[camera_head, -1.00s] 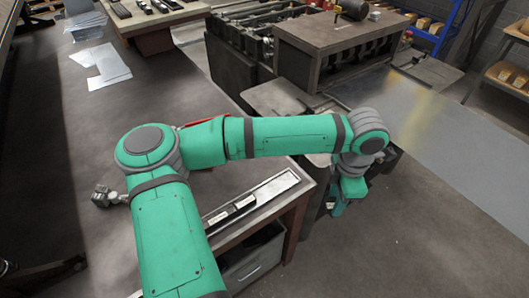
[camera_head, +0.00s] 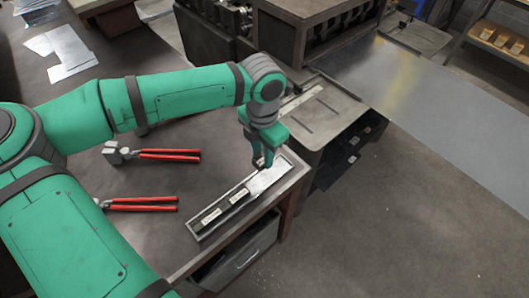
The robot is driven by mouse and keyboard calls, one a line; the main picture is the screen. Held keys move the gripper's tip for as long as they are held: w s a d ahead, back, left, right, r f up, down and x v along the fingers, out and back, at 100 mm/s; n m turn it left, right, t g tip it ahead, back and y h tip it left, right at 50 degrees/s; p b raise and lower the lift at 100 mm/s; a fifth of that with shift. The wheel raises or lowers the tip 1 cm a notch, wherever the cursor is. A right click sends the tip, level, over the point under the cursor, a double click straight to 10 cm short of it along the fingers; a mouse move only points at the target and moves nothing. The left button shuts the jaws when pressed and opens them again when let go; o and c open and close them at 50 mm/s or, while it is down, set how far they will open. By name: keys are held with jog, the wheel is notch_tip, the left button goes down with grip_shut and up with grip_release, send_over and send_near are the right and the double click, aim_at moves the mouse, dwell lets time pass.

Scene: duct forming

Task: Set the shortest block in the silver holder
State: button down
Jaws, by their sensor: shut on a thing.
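The silver holder (camera_head: 268,182) is a long shallow metal tray lying slantwise near the table's right front edge. Two dark blocks with pale labels lie end to end in it, a front-left block (camera_head: 211,216) and a middle block (camera_head: 238,197). The right part of the holder's floor is bare. My gripper (camera_head: 261,165) points down at the far right part of the holder. It is shut on a small dark block, mostly hidden by the fingers. I cannot tell whether that block touches the holder.
Two red-handled tools, an upper one (camera_head: 168,155) and a lower one (camera_head: 142,204), lie on the table left of the holder. Pale sheets (camera_head: 72,62) lie at the back left. A dark cabinet (camera_head: 335,125) stands right of the table, with open floor beyond.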

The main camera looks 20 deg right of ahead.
jog(key=shift+w+f, duration=0.15)
jog(key=shift+f, duration=4.6)
jog(key=c, duration=1.3)
grip_release()
jog(key=shift+r, duration=0.1)
notch_tip(320, 180, up, 11)
jog(key=shift+f, duration=0.15)
